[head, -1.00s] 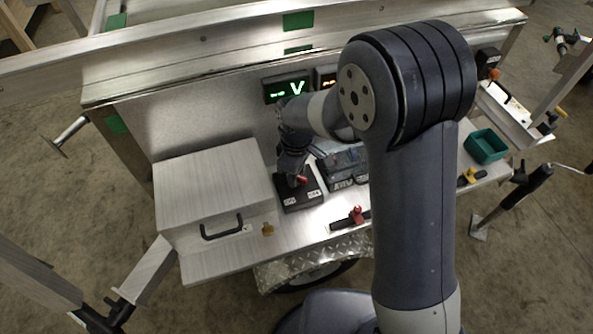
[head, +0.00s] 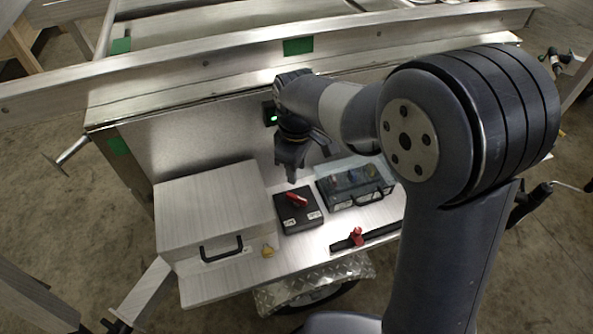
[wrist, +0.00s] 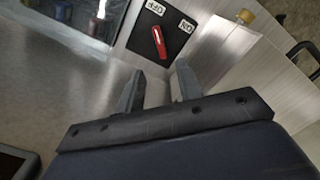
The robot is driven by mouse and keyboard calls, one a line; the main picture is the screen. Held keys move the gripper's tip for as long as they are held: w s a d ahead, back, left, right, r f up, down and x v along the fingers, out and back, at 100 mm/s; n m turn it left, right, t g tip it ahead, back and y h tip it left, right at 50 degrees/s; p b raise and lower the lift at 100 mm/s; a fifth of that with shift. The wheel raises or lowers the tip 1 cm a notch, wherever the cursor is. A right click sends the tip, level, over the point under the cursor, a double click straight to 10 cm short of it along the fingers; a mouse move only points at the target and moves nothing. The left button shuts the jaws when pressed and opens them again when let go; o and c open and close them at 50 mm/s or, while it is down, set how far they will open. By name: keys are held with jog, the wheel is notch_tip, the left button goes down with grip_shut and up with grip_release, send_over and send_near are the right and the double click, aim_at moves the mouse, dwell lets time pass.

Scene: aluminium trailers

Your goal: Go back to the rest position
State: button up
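My gripper (head: 291,170) hangs above the black switch box in the head view, apart from it and pointing down. In the wrist view its two fingers (wrist: 157,92) stand apart with nothing between them. The black switch box (head: 298,212) carries a red rotary handle (head: 297,199). In the wrist view the red handle (wrist: 159,42) sits between OFF and ON labels, and I cannot tell which one it is set to. My arm hides most of the display on the back panel; only a small green glow (head: 273,118) shows.
A metal box with a black handle (head: 221,248) stands left of the switch box. A case with a clear lid (head: 354,181) stands to its right. A red clamp-like part (head: 356,236) lies on a black strip near the front edge. The panel wall (head: 200,140) rises behind.

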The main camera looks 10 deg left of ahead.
aim_at(296, 196)
jog(key=shift+f, duration=0.1)
notch_tip(296, 196, down, 11)
jog(key=shift+r, duration=0.1)
dwell(0.6)
jog(key=shift+r, duration=0.1)
